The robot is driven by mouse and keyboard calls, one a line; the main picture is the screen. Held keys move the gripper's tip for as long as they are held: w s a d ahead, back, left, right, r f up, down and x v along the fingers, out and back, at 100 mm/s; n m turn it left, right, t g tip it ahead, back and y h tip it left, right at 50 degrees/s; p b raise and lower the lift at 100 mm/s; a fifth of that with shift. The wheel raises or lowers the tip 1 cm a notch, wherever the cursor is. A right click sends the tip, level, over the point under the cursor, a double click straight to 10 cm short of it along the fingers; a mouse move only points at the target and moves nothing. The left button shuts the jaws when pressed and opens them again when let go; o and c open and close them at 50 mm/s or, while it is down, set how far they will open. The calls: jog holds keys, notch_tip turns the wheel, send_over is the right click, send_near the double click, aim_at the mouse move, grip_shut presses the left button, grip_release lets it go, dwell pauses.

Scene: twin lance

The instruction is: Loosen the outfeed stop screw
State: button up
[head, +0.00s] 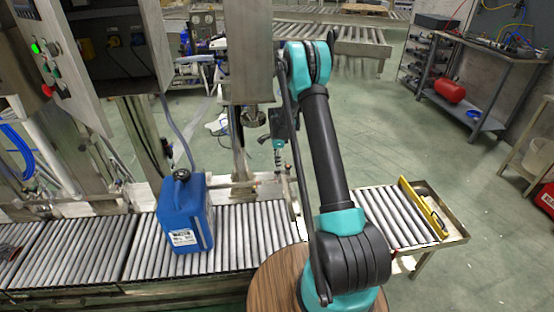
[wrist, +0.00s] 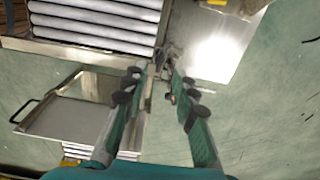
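My gripper (head: 279,168) points down at the back edge of the roller conveyor in the head view, left of my arm. In the wrist view, the two fingers of my gripper (wrist: 162,68) lean toward each other with a narrow gap between the tips. A small grey metal fitting (wrist: 171,50) shows just beyond the tips, at the corner of the conveyor frame. It may be the stop screw, but it is too small and partly hidden to tell. Whether the fingers touch it cannot be seen. No gripped part is clearly visible.
A blue canister (head: 184,216) stands on the conveyor rollers (head: 90,247) to the left. A steel post (head: 246,60) rises close to my gripper. A short outfeed roller section (head: 388,214) with a yellow bar (head: 422,207) lies right of my arm. Open green floor lies beyond.

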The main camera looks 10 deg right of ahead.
jog(key=shift+f, duration=3.25)
jog(key=shift+c, duration=0.4)
jog(key=c, duration=0.5)
